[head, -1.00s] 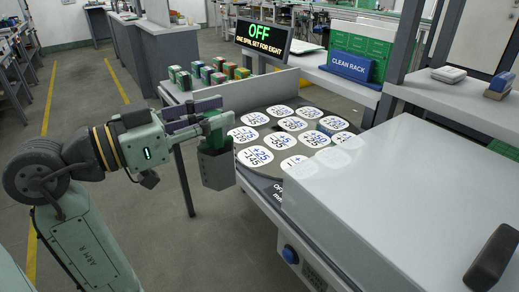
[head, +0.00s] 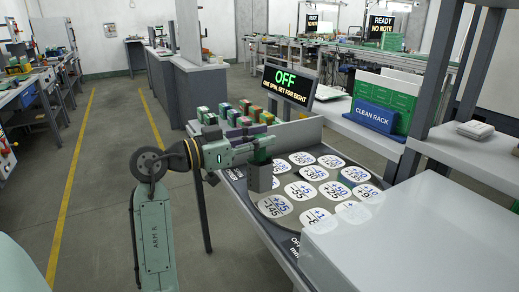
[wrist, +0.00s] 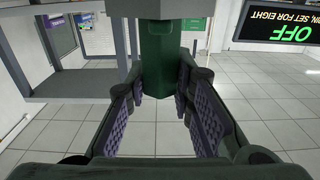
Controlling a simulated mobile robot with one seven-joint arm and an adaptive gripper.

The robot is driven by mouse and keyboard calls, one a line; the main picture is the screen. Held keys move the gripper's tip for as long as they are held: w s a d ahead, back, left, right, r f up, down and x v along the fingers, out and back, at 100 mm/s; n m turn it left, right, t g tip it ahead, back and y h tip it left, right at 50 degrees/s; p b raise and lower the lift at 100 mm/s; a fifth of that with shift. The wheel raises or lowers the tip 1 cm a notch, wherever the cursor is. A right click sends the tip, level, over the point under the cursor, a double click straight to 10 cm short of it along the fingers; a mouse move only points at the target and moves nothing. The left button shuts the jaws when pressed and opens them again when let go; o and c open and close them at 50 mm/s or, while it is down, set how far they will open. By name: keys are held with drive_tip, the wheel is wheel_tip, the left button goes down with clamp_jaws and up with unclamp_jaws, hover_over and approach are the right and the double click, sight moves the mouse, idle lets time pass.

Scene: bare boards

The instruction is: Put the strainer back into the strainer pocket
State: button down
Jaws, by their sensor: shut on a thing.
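My gripper (head: 258,145) is shut on a green upright handle (wrist: 160,60) with a grey blocky body (head: 260,178) hanging below it; I take this to be the strainer. In the wrist view, the purple-padded fingers flank the handle and the grey body sits at the top edge. In the head view the body hangs in front of the near left rim of the round plate (head: 268,212). I cannot tell how high it is above it. I cannot pick out a strainer pocket in these views.
The plate carries several white number labels. A low grey wall (head: 300,128) stands behind it, with several coloured boxes (head: 235,115) and an OFF sign (head: 287,85) beyond. A large pale box (head: 410,245) fills the lower right. The floor at left is clear.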

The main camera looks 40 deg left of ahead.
sight(254, 155)
wheel_tip(254, 155, down, 3)
drive_tip(key=shift+f+p, duration=0.1)
drive_tip(key=shift+p, duration=0.3)
drive_tip(key=shift+f+b, duration=0.35)
drive_tip(key=shift+f, duration=0.05)
drive_tip(key=c, duration=1.4)
unclamp_jaws()
drive_tip(key=shift+r, duration=0.1)
